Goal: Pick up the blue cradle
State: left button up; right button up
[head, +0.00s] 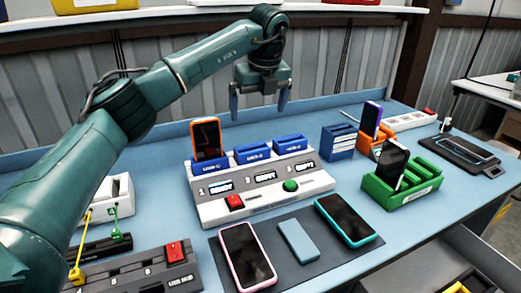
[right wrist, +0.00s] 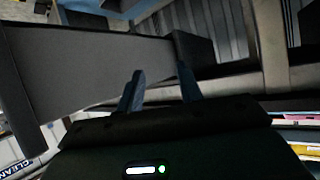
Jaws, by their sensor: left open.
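A separate blue cradle (head: 338,142) stands on the blue table, right of the white charging station (head: 265,201). It looks upright and empty. The station also carries blue holders: a left one with an orange-framed phone (head: 206,139) in it, a middle one (head: 252,153) and a right one (head: 289,143), both empty. My left gripper (head: 259,106) is open and empty, pointing down above and behind the station, to the left of the separate blue cradle. My right gripper (right wrist: 159,72) shows in the right wrist view with its fingers apart and nothing between them.
An orange cradle (head: 382,133) with a purple phone and a green rack (head: 405,189) with a black phone stand right of the blue cradle. A dark mat (head: 290,238) with two phones and a blue-grey slab lies in front. A grey box with a red switch (head: 175,251) is front left.

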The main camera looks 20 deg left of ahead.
pick_arm(q)
send_near(252, 144)
jog(key=f, duration=0.1)
jog(key=s+f, duration=0.1)
jog(key=shift+s+d+f+p, duration=0.1)
jog(key=shift+d+f+p, duration=0.1)
jog(key=shift+f+p, duration=0.2)
jog(key=shift+p+x, duration=0.6)
jog(key=shift+x, duration=2.35)
jog(key=shift+c, duration=0.6)
jog(key=shift+r, duration=0.1)
jog(key=c, duration=0.8)
notch_tip(252, 144, up, 10)
jog(key=shift+b, duration=0.6)
jog(key=shift+c, duration=0.2)
